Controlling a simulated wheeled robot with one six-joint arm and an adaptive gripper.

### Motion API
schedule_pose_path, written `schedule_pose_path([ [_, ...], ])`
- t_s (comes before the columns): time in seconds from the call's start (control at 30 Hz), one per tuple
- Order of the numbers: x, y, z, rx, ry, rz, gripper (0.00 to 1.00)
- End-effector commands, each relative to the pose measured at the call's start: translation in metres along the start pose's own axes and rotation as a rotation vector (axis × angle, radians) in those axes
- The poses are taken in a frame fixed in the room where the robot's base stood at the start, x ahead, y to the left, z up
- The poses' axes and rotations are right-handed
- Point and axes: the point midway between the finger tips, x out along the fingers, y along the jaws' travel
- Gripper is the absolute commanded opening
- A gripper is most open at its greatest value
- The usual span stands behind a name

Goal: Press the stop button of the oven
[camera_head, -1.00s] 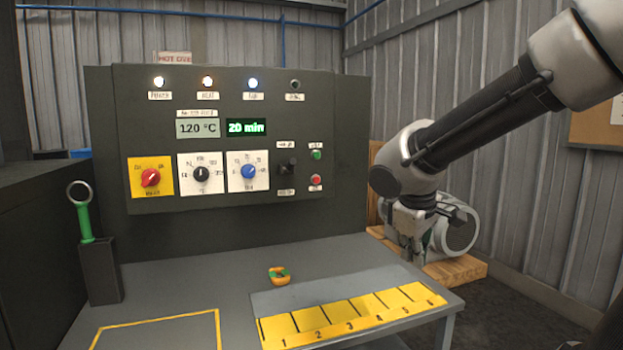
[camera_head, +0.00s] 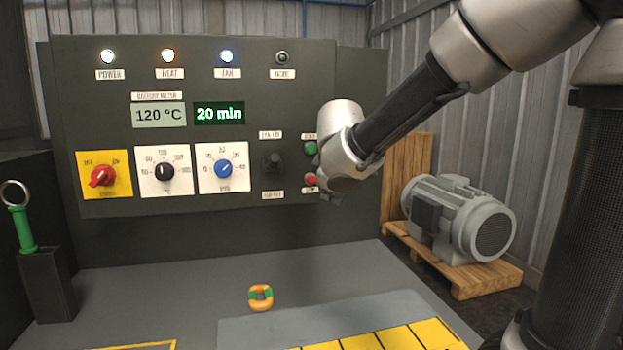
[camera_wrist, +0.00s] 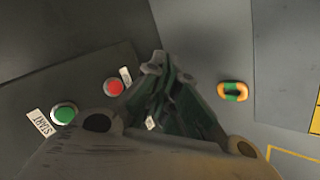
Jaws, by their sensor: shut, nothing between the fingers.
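The oven's red stop button (camera_head: 311,180) is at the lower right of the control panel, just left of my wrist. The green start button (camera_head: 310,148) is above it. In the wrist view the red button (camera_wrist: 115,88) is left of my gripper (camera_wrist: 157,66), its label partly covered, and the green button (camera_wrist: 64,113) is further left by a START label. My gripper is shut and empty, its tips apart from the red button in that picture. How far the tips are from the panel is unclear.
The oven panel (camera_head: 100,215) has several lamps, two displays, knobs and a black switch (camera_head: 273,162) left of the buttons. An orange-green ring (camera_head: 260,298) lies on the grey bench (camera_head: 180,290). A motor (camera_head: 460,222) sits on a pallet at right. A green-handled tool (camera_head: 22,230) stands at left.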

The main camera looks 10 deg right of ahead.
Motion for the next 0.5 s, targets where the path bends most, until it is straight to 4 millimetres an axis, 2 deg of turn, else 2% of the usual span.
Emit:
schedule_pose_path([
  [0.1,-0.0008,-0.0013,-0.0071,0.025,0.027,-0.004,0.00],
  [0.5,0.0007,-0.0004,-0.0074,0.037,0.025,-0.005,0.00],
])
